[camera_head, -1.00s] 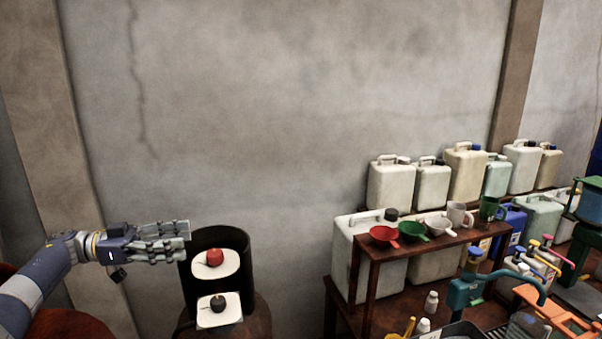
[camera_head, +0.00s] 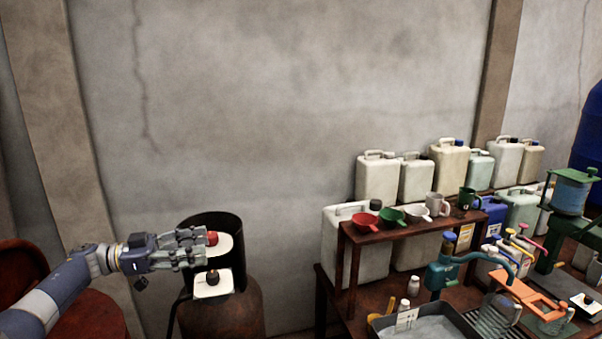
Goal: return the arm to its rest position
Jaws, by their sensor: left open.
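My left arm (camera_head: 60,290) comes in from the lower left. The upper plate (camera_head: 224,245) carries a red knob (camera_head: 212,238), partly beside the fingertips. The lower plate (camera_head: 222,288) carries a dark knob (camera_head: 212,277). Whether the fingers touch anything cannot be told. Nothing shows between the fingers. My right gripper is not in view.
A brown shelf (camera_head: 395,235) holds a red funnel (camera_head: 364,222), a green funnel (camera_head: 391,217) and cups. Several jugs (camera_head: 378,178) stand behind it. A grey tray (camera_head: 428,327) lies at the front. A rusty round vessel (camera_head: 225,315) stands below the cylinder. The wall is bare.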

